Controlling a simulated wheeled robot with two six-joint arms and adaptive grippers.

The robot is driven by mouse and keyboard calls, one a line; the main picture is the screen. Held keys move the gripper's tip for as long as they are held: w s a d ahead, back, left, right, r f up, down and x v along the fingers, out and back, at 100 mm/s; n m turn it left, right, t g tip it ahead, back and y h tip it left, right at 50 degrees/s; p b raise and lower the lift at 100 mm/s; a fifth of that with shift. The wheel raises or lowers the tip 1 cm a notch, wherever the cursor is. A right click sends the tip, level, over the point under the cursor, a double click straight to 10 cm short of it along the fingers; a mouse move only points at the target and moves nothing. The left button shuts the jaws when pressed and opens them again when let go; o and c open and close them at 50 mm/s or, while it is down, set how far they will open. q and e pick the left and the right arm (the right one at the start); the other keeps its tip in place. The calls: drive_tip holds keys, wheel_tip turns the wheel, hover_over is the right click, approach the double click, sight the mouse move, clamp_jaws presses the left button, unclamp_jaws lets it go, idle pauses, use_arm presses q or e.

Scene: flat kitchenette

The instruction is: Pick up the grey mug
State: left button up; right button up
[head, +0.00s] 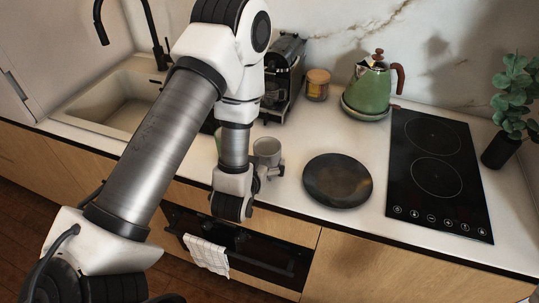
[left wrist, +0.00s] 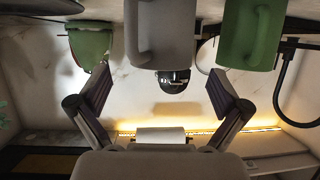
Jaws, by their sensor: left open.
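The grey mug (head: 267,148) stands on the white counter, just right of my left wrist in the head view; its lower part is partly covered by my gripper. In the left wrist view the grey mug (left wrist: 165,32) fills the top middle, its handle toward the left. My left gripper (left wrist: 162,95) is open, with its fingers apart and nothing between them. The mug lies ahead of the gap between them. In the head view the left gripper (head: 264,174) is mostly hidden by my wrist. My right gripper is not in view.
A green mug (left wrist: 252,35) stands close beside the grey mug; my arm mostly hides it in the head view. A dark plate (head: 338,180) lies to the right. A coffee machine (head: 285,75), a jar (head: 317,85) and a green kettle (head: 370,88) stand behind. A cooktop (head: 436,170) is further right.

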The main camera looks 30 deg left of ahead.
sight(270, 144)
use_arm(q)
drive_tip(key=shift+w+a+r+p, duration=0.1)
drive_tip(key=shift+w+a+p, duration=0.4)
drive_tip(key=shift+w+p, duration=0.35)
drive_tip(key=x, duration=0.2)
drive_tip(key=p+x, duration=0.1)
drive_tip(key=x, duration=0.1)
drive_tip(key=shift+w+d+f, duration=0.1)
drive_tip(key=shift+d+f, duration=0.05)
drive_tip(key=shift+f, duration=0.25)
drive_tip(key=shift+s+r, duration=0.15)
drive_tip(key=shift+s, duration=0.1)
drive_tip(key=c, duration=1.4)
drive_tip(key=shift+r, duration=0.1)
